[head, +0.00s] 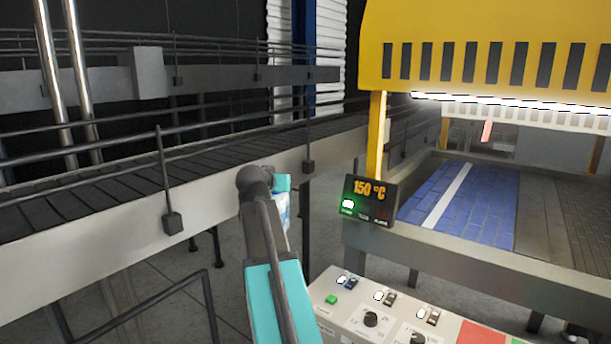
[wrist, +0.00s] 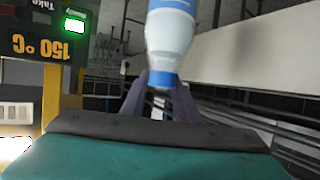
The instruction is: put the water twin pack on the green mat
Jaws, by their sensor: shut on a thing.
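In the wrist view my gripper (wrist: 160,97) is shut on the water pack (wrist: 172,38), gripping it near a blue cap. One white and blue bottle shows there; a second bottle cannot be made out. In the head view a small white and blue part of the pack (head: 284,212) shows beside my arm, which hides my gripper's fingers. The pack is in the air between the conveyor and the control panel. A sliver of green (head: 519,341) at the bottom edge, right of a red patch, may be the green mat; most of it is out of view.
A railed conveyor (head: 90,207) runs along the left and back. A control panel (head: 370,310) with knobs and switches stands at front right. Behind it are a 150 °C display (head: 370,200), a yellow-hooded machine (head: 480,25) and a blue belt (head: 490,205).

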